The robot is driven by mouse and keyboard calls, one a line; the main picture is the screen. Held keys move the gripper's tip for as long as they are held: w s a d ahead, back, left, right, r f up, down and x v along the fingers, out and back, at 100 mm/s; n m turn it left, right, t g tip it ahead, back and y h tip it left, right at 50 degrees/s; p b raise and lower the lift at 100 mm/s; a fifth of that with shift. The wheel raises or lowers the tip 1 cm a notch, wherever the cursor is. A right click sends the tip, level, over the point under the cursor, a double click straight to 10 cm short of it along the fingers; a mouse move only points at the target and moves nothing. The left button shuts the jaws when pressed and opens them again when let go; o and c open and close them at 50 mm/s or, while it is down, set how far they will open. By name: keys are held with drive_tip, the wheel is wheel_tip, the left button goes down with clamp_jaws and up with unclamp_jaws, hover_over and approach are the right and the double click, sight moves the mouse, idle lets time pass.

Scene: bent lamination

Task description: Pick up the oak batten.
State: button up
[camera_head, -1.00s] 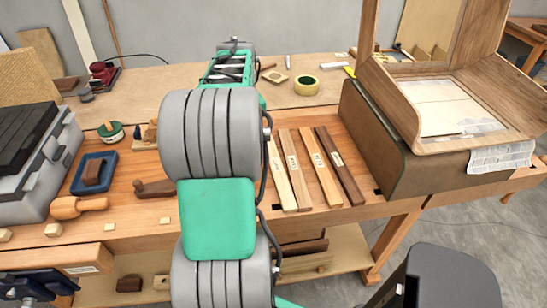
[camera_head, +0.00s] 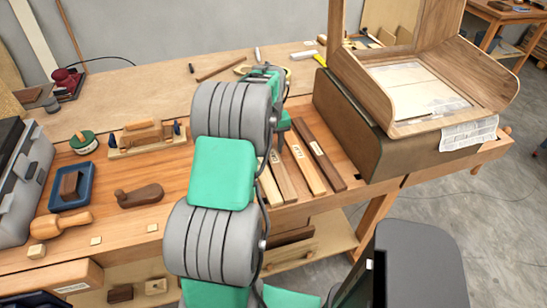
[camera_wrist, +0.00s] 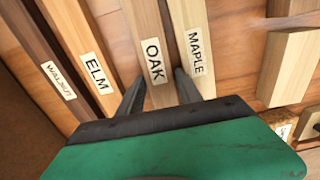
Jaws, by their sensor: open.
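The oak batten (camera_wrist: 152,55) is a pale wooden strip with a white OAK label, lying between the maple batten (camera_wrist: 205,35) and the elm batten (camera_wrist: 92,38) in the wrist view. My gripper (camera_wrist: 159,76) is open, with one dark finger on each side of the oak batten's width. I cannot tell how far the fingers reach down beside it. In the head view the oak batten (camera_head: 283,181) is second from the left in the row, its far end hidden by my arm. The fingertips cannot be made out there.
The walnut batten (camera_head: 320,155) is the rightmost strip. A large brown case (camera_head: 350,125) bearing a curved wooden piece stands close to its right.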

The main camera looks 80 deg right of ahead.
clamp_jaws()
idle(0.5)
